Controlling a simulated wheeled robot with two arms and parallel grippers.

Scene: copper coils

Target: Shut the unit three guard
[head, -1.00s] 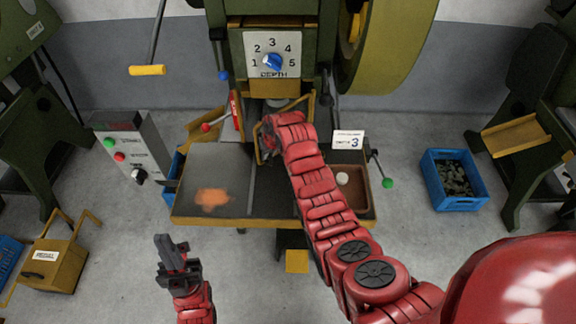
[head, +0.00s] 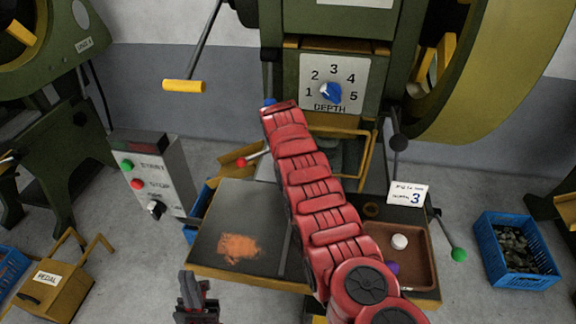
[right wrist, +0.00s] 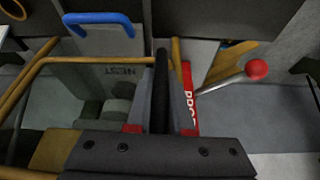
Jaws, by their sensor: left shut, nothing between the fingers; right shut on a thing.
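The unit three press carries a dial plate (head: 333,84), and a card marked 3 (head: 408,194) stands at its table. The guard's yellow frame (head: 368,150) shows in front of the press opening, partly behind my right arm. In the right wrist view a yellow frame (right wrist: 95,61) runs along the left. My right gripper (right wrist: 162,105) is shut on a dark upright bar (right wrist: 162,62); I cannot tell whether this belongs to the guard. The head view hides this gripper behind my arm. My left gripper (head: 197,287) is shut and empty at the bottom.
A red-knobbed lever (head: 242,162) stands left of my right arm; its knob (right wrist: 257,69) shows in the wrist view. A green-knobbed lever (head: 459,254) is at the right. The control box (head: 150,172) stands left of the table. A blue crate (head: 517,250) is on the floor.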

